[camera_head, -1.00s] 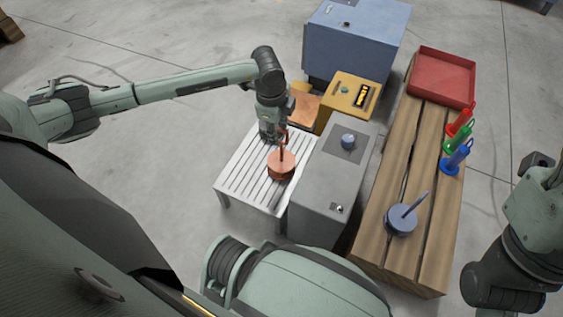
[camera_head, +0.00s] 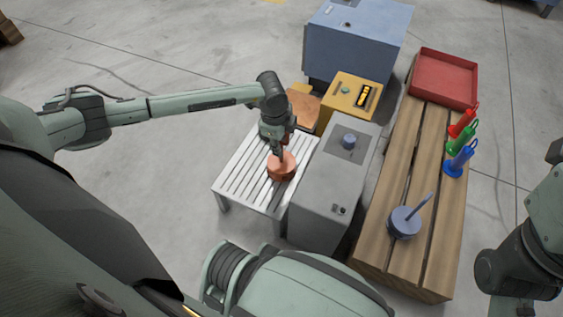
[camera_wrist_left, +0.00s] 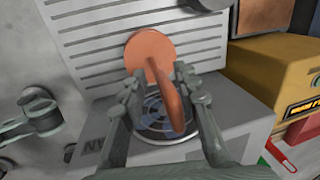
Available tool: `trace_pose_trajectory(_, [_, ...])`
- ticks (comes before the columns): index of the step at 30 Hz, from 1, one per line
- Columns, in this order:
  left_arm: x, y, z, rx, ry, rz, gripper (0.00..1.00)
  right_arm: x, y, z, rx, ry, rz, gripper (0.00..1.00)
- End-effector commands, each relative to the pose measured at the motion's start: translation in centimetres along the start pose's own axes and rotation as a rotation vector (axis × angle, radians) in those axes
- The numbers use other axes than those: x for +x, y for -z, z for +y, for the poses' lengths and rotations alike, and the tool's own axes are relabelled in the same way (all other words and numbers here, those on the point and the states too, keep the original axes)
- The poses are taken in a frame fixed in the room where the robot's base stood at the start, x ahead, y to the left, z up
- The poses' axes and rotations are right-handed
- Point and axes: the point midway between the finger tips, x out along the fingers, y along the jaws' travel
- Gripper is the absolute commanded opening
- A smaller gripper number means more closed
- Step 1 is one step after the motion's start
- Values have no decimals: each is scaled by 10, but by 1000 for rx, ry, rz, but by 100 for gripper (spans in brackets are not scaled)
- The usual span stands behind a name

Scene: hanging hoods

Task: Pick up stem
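An orange round base with an upright stem (camera_head: 281,167) stands on the white slatted table in the head view. In the left wrist view, its orange disc (camera_wrist_left: 149,55) lies beyond the fingertips, and its stem (camera_wrist_left: 174,105) rises toward the camera between the two fingers. My left gripper (camera_head: 276,145) is over the orange piece, and it also shows in the left wrist view (camera_wrist_left: 160,78). Its fingers look apart, one on each side of the stem; I cannot tell whether either touches it. The gripper hides part of the stem in the head view. My right gripper is not in view.
A grey box (camera_head: 325,195) stands close right of the white table (camera_head: 236,172). A wooden table (camera_head: 377,225) holds a blue-grey disc with a stem (camera_head: 404,222), a red tray (camera_head: 443,80) and red, green and blue pieces. A yellow box (camera_head: 349,100) stands behind.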

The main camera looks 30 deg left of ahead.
Motion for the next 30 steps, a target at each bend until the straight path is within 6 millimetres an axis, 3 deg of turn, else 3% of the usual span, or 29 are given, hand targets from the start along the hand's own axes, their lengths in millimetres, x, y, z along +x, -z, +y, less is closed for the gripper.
trace_pose_trajectory(1, [0, 0, 0, 0, 0, 0, 21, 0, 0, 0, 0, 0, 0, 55])
trace_pose_trajectory(6, [0, 0, 0, 0, -1, 0, 0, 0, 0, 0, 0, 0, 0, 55])
trace_pose_trajectory(30, [-6, 0, -2, 0, 1, -1, 0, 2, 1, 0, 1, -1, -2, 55])
